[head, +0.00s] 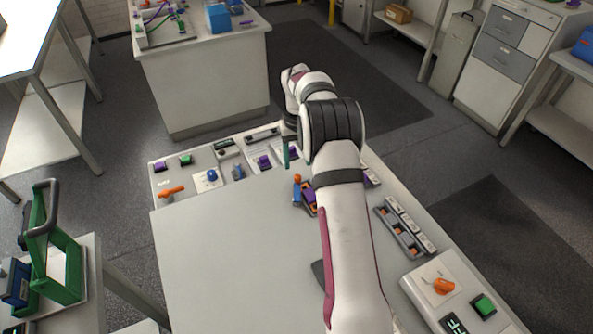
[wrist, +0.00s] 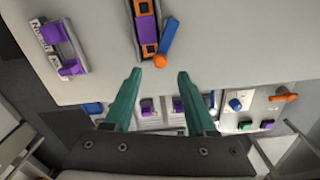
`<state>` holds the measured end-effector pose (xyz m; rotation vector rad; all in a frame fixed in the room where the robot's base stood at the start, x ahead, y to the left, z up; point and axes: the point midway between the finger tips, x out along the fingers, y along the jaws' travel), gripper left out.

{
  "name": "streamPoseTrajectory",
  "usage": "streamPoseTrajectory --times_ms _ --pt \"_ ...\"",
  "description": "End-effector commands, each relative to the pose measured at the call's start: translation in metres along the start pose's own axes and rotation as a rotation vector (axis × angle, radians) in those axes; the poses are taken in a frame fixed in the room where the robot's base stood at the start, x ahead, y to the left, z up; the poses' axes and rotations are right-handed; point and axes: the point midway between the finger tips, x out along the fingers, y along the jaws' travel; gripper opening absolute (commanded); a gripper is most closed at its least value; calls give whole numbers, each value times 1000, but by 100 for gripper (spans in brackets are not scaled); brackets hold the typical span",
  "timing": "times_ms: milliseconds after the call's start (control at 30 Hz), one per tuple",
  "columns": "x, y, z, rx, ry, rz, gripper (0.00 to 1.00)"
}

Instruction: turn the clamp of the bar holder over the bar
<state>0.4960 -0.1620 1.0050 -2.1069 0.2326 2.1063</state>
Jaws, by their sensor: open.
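The bar holder (wrist: 129,8) is a grey tray near the top of the wrist view, holding a purple bar (wrist: 147,29) with orange parts beside it. Its blue clamp (wrist: 169,40) slants along the right side of the bar, with an orange knob (wrist: 160,61) at its near end. The clamp lies mostly beside the bar, not across it. In the head view the purple bar (head: 309,197), blue clamp (head: 297,195) and orange knob (head: 297,179) are partly hidden by my arm. My gripper (wrist: 160,75) has green fingers, open and empty, apart from the knob. It also shows in the head view (head: 286,153).
Panels with a blue knob (head: 212,175), an orange handle (head: 171,191) and purple and green buttons line the table's far edge. A labelled rack (head: 405,229) stands right of my arm. The table's left and middle (head: 235,250) are clear.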

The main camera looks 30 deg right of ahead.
Motion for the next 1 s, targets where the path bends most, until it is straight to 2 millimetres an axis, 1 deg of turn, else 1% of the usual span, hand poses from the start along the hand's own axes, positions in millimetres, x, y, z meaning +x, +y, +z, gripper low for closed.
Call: streamPoseTrajectory --times_ms 33,100,233,300,400,600,667,800,867,900,933,1000 --pt "13 0 1 -1 -4 -1 57" --pt "29 0 1 0 -3 0 57" --pt "48 0 0 0 0 0 57" --pt "54 0 0 0 0 0 57" --pt "57 0 0 1 2 0 57" --pt "57 0 0 1 2 0 57" --pt "57 0 0 1 2 0 48" --pt "57 0 0 1 2 0 22" --pt "57 0 0 1 2 0 12" --pt "57 0 0 1 2 0 4" --pt "57 0 0 1 2 0 0" --pt "56 0 0 1 2 0 0"
